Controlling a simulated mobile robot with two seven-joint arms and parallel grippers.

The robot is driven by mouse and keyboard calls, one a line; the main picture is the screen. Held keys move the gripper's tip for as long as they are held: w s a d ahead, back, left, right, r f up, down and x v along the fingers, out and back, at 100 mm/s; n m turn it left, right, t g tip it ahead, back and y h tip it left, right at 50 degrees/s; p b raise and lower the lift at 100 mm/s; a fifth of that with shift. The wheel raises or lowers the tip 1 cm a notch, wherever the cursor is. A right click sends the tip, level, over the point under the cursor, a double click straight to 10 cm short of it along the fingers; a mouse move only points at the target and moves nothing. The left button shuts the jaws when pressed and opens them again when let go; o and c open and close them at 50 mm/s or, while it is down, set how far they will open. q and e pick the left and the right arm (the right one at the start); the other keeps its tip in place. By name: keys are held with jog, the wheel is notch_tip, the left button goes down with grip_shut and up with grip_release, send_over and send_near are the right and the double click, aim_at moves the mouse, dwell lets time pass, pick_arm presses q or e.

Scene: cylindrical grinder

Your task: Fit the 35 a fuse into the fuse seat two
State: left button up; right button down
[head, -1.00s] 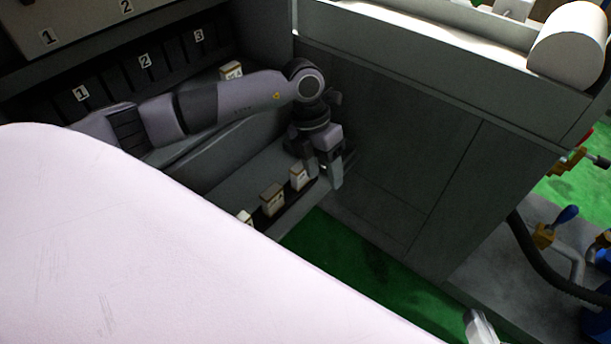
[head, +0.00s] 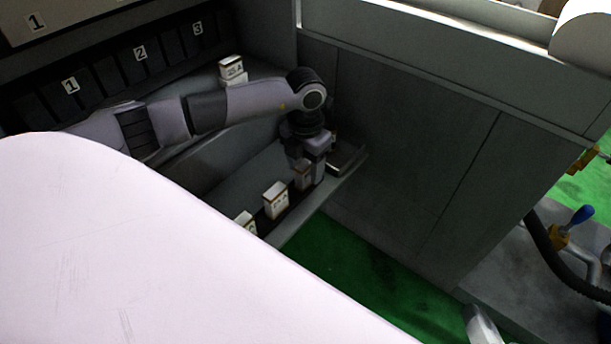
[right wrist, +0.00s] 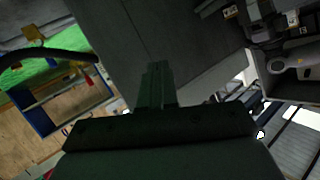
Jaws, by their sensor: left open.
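Several white-and-tan fuse blocks stand in a row on a low shelf in the head view: a near one (head: 243,222), a middle one (head: 275,201) and a far one (head: 303,179). Their ratings are too small to read, so I cannot tell which is the 35 A fuse. My left gripper (head: 311,176) is open, pointing down at the far fuse and partly hiding it; I cannot tell if it touches. Fuse seat two (head: 144,68) is a dark slot under the label 2 and looks empty. My right gripper (right wrist: 154,85) shows in the right wrist view, fingers together, empty.
A grey cabinet wall (head: 410,140) rises right of the shelf. A large pale cover (head: 150,240) fills the lower left.

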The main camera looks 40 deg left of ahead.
pick_arm(q)
grip_shut()
jog(key=shift+r, duration=0.15)
